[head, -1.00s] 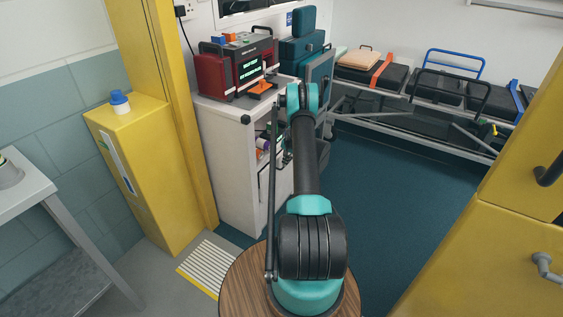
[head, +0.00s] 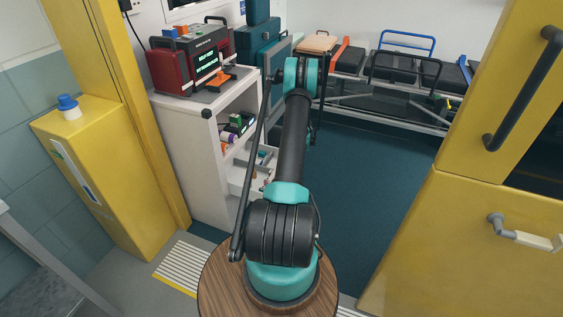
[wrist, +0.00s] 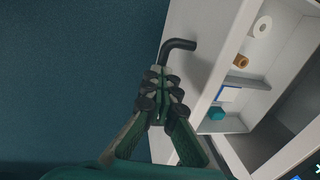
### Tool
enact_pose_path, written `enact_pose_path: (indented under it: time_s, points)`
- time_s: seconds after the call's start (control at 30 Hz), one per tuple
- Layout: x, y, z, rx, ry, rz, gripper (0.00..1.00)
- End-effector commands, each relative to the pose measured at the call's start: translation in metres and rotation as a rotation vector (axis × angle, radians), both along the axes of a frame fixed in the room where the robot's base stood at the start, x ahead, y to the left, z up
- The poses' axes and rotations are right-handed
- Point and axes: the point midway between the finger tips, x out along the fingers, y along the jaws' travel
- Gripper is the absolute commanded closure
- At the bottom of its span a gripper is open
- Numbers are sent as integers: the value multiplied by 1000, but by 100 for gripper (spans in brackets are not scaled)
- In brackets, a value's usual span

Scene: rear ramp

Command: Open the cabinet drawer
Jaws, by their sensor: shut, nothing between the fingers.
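The white cabinet (head: 187,150) stands left of my arm in the head view. Its drawer (head: 237,178) is pulled out and shows small items inside. In the wrist view the white drawer front (wrist: 188,72) has a black bar handle (wrist: 181,44). Inside it are a white roll (wrist: 262,27), a brown roll (wrist: 240,61) and a teal item (wrist: 217,113). My gripper (wrist: 160,88) is shut and empty, right at the handle and covering part of it. I cannot tell whether the fingers touch or hook it. In the head view my gripper is hidden behind the arm.
A red device (head: 190,62) sits on the cabinet top. A yellow cabinet (head: 98,165) stands at the left and a yellow unit (head: 460,240) with handles at the right. A stretcher (head: 385,85) is at the back. The dark teal floor (head: 370,185) between is clear.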

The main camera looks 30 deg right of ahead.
Motion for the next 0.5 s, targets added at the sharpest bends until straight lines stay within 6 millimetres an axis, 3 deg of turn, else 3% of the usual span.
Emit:
enact_pose_path:
  time_s: [0.2, 0.5]
  points:
    - [-12, -9, -3, -2, 2, 1, 100]
    - [-14, -10, -3, -1, 3, 1, 100]
